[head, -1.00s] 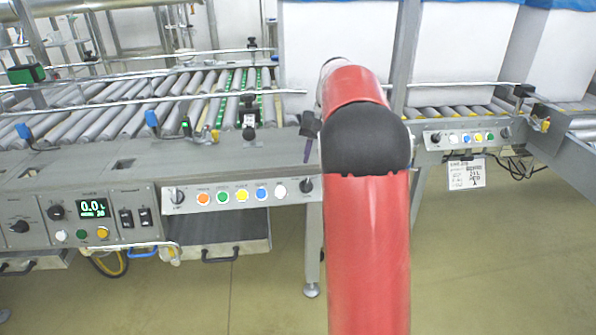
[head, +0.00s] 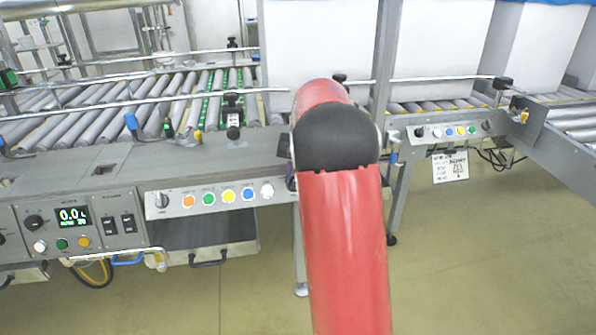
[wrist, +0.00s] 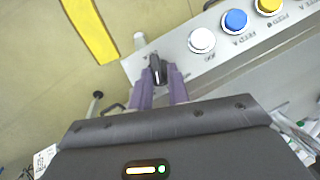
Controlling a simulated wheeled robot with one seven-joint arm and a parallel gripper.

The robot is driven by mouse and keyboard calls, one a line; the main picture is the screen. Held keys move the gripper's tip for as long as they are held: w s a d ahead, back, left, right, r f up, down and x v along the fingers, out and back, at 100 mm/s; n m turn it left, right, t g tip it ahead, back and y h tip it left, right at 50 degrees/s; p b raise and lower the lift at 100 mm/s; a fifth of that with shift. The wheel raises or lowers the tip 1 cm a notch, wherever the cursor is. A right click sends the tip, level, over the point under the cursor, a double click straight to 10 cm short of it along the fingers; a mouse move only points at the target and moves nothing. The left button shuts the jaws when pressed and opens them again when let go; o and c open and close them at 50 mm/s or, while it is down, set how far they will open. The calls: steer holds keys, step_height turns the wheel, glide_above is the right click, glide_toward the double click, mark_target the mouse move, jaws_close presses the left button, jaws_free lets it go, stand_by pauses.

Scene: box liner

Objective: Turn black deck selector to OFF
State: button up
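In the wrist view a black selector knob (wrist: 157,68) sits at the end of a grey button panel (wrist: 185,58), beside a white button. My gripper (wrist: 160,80) has two purple fingers, spread apart, with the knob between their tips. A narrow gap seems to show beside the knob; contact cannot be made out. The lettering around the knob is too small to read surely. In the head view the panel (head: 215,210) shows on the front of the conveyor, and my red arm hides its right end with the knob and most of my gripper.
White, blue and yellow buttons (wrist: 235,20) line the panel beside the knob. Another selector (head: 162,200) is at the panel's left end. A control box with a display (head: 73,217) stands further left. A drawer handle (head: 208,258) projects below. Open floor (head: 480,270) lies right.

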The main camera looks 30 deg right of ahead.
steer(key=shift+f, duration=0.15)
jaws_close()
steer(key=shift+s, duration=0.1)
steer(key=shift+a+n+p, duration=0.2)
steer(key=shift+n+p, duration=0.2)
steer(key=shift+p, duration=0.2)
steer(key=shift+n+g+h+p, duration=0.3)
steer(key=shift+n+h+p, duration=0.1)
steer(key=shift+n+h, duration=0.15)
steer(key=shift+f+n+h, duration=0.1)
steer(key=shift+n+h, duration=0.35)
steer(key=shift+s, duration=0.1)
steer(key=o, duration=0.6)
jaws_free()
steer(key=shift+c, duration=0.2)
